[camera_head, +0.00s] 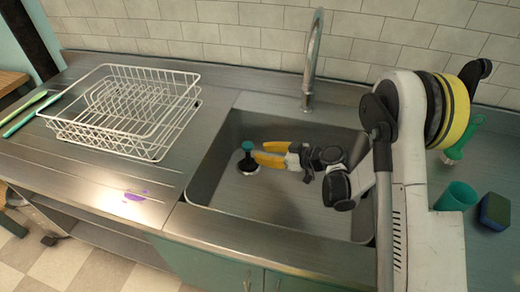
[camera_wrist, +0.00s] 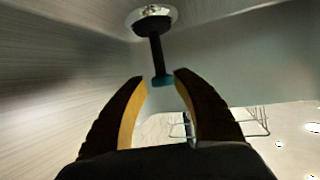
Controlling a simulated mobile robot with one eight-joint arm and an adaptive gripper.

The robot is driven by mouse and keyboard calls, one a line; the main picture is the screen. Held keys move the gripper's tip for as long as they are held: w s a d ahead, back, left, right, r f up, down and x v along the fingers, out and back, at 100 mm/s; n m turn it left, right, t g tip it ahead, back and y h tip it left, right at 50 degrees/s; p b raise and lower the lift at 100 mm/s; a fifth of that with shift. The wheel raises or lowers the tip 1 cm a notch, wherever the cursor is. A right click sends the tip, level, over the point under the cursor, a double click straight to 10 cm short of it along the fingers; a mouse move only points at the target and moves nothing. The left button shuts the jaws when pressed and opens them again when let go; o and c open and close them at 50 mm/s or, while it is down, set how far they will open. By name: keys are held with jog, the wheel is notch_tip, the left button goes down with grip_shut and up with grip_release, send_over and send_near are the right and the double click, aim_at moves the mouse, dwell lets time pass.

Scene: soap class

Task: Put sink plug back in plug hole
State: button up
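The sink plug has a teal knob (camera_head: 247,146), a dark stem and a black base, and stands at the left side of the sink basin. In the wrist view the plug (camera_wrist: 156,50) points its teal end toward my gripper. The plug hole's pale metal ring (camera_wrist: 163,10) shows just behind the black base; I cannot tell whether the base is seated in it. My gripper (camera_head: 258,152), with yellow and dark fingers, is inside the basin just right of the plug. Its fingertips (camera_wrist: 160,77) are apart, with the teal knob between or just beyond them. Contact is not clear.
The steel basin (camera_head: 290,205) surrounds my gripper, with walls close by. A tap (camera_head: 312,60) rises behind it. A white wire dish rack (camera_head: 125,105) stands on the left drainer. A green cup (camera_head: 455,196) and a sponge (camera_head: 494,211) are on the right.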

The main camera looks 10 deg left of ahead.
jog(key=s+d+r+m+h, duration=0.35)
jog(key=d+r, duration=0.25)
jog(key=r, duration=0.2)
jog(key=s+d+r+m+h, duration=0.3)
jog(key=s+d+r, duration=0.15)
jog(key=r, duration=0.25)
jog(key=s+d+r+m+h, duration=0.2)
jog(key=s+d+m+h, duration=0.1)
jog(key=s+d, duration=0.4)
jog(key=s+d+r+m+t+h, duration=0.1)
jog(key=s+d+r+m+h, duration=0.1)
jog(key=s+d, duration=0.6)
jog(key=s+m+h, duration=0.1)
jog(key=s, duration=0.3)
jog(key=shift+d+r, duration=0.25)
jog(key=shift+r, duration=0.1)
jog(key=shift+m, duration=0.25)
